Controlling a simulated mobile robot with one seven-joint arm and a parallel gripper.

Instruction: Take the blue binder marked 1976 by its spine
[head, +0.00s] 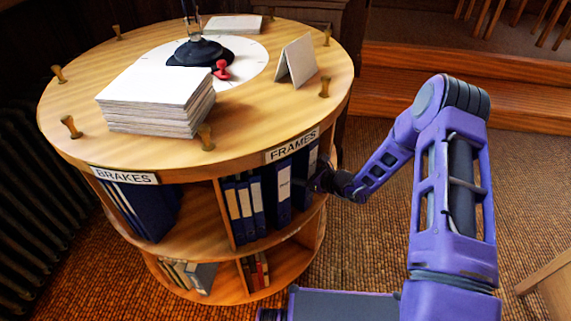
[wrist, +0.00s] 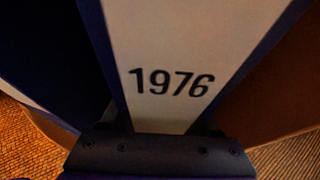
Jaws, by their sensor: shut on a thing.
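The blue binder marked 1976 stands on the upper shelf under the FRAMES sign. Its white spine label fills the middle of the wrist view (wrist: 165,60), with blue edges on both sides. In the head view the binder (head: 303,165) appears to be the rightmost of the row, partly covered by my gripper. My gripper (head: 319,183) is shut on the spine, just below the number, as the wrist view (wrist: 158,138) shows. The binder's lower part is hidden behind the gripper.
Another labelled blue binder (head: 283,190) stands close on the left, with several more beyond it. A wooden panel is on the right in the wrist view (wrist: 270,95). The round tabletop (head: 240,150) overhangs the shelves and bears a paper stack (head: 157,100).

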